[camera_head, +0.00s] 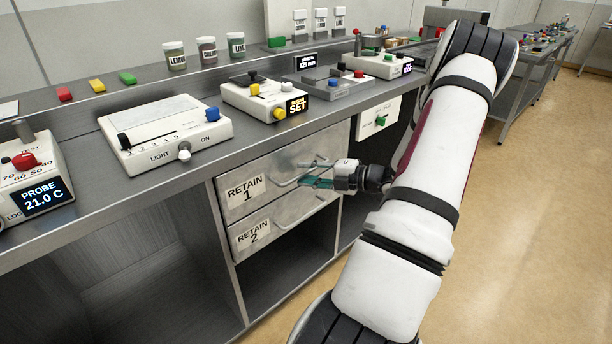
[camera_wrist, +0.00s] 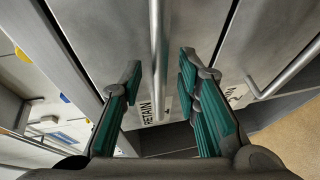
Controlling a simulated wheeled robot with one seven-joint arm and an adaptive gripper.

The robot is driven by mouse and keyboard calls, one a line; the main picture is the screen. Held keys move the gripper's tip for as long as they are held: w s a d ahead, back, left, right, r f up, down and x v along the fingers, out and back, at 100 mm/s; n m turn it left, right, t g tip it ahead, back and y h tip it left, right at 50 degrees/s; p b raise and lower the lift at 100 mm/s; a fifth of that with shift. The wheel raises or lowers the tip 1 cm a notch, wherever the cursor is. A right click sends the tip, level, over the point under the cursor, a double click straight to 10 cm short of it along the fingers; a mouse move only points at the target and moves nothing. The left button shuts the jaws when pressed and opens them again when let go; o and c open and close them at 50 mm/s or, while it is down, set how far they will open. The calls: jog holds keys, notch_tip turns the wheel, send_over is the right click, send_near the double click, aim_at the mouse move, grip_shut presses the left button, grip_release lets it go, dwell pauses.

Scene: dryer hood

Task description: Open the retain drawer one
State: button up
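The retain drawer one (camera_head: 262,168) is a grey metal front labelled RETAIN 1, just under the bench top. It looks shut. Its bar handle (camera_wrist: 157,45) runs up the middle of the wrist view. My gripper (camera_head: 303,174) is in front of this drawer, with its teal-padded fingers spread. In the wrist view my gripper (camera_wrist: 160,72) is open, with one finger on each side of the handle. Neither finger clearly touches the bar. The handle is partly hidden by the fingers in the head view.
The RETAIN 2 drawer (camera_head: 283,221) sits directly below, with its own bar handle (camera_wrist: 285,72). The bench top (camera_head: 250,139) overhangs the drawers and carries several control boxes. An open shelf bay lies under the drawers. The floor (camera_head: 510,240) at right is clear.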

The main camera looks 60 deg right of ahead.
jog(key=shift+w, duration=0.3)
grip_shut()
jog(key=shift+s, duration=0.1)
jog(key=s+a+p, duration=0.4)
jog(key=s+p, duration=0.2)
jog(key=s, duration=1)
jog(key=s+a+p, duration=0.3)
jog(key=s+p, duration=0.4)
jog(key=s, duration=0.8)
jog(key=shift+s+a+p, duration=0.3)
jog(key=shift+s+a, duration=0.1)
grip_release()
jog(key=shift+s, duration=0.1)
